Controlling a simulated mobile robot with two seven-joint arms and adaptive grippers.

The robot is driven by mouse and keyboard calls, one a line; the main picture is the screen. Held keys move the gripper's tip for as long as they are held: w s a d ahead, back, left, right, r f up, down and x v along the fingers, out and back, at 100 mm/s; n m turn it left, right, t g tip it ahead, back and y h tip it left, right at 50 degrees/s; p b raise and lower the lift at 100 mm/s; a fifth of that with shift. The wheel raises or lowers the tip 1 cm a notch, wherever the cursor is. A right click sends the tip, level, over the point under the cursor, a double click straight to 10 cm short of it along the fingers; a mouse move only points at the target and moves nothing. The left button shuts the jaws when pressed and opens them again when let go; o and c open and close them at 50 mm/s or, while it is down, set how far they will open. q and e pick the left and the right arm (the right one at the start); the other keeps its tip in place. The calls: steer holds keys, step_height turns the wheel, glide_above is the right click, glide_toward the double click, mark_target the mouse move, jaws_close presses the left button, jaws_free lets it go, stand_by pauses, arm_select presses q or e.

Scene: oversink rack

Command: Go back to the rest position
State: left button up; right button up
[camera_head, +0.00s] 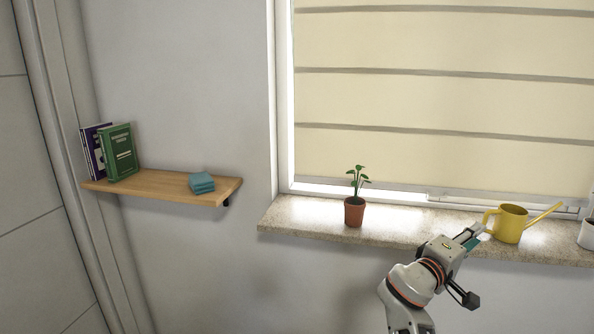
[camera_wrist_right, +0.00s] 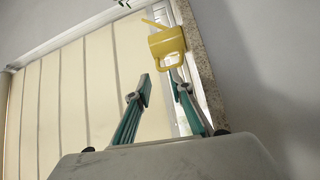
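My right gripper (camera_head: 474,238) is in front of the windowsill, just left of the yellow watering can (camera_head: 509,224). In the right wrist view, its two fingers (camera_wrist_right: 162,88) stand apart with nothing between them, so it is open and empty. The yellow watering can (camera_wrist_right: 166,44) shows beyond the fingertips in that view, with its handle nearest the right fingertip. I cannot tell whether that finger touches it. In the head view the can stands upright on the sill, its spout pointing right. My left gripper is not in view.
The stone windowsill (camera_head: 400,228) holds a small plant in a terracotta pot (camera_head: 354,212) and a white pot (camera_head: 587,234) at the right edge. A wooden shelf (camera_head: 155,187) on the left holds books (camera_head: 118,153) and blue coasters (camera_head: 201,182). The space below the shelf and sill is clear.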

steer(key=s+a+f+n+t+y, duration=0.1)
steer(key=s+a+f+y, duration=0.25)
steer(key=f, duration=0.65)
steer(key=s+a+f+n+t+y, duration=0.1)
steer(key=s+a+f+y, duration=0.2)
steer(key=f, duration=0.7)
steer(key=s+a+f+n+t+y, duration=0.1)
steer(key=s+a+f+y, duration=0.3)
steer(key=f, duration=0.6)
steer(key=s+a+f+m+g+y, duration=0.1)
steer(key=s+a+f+y, duration=0.1)
steer(key=s, duration=0.5)
steer(key=s+a+f+m+y, duration=0.1)
steer(key=s+a+f+y, duration=0.2)
steer(key=s, duration=0.4)
steer(key=s+a+f+m+g+y+p, duration=0.1)
steer(key=s+a+f+m+y, duration=0.1)
steer(key=s+a+f, duration=0.3)
steer(key=shift+s+f+g+y, duration=0.3)
steer(key=shift+s+f+y, duration=0.25)
steer(key=shift+s, duration=0.45)
steer(key=shift+a+f, duration=0.1)
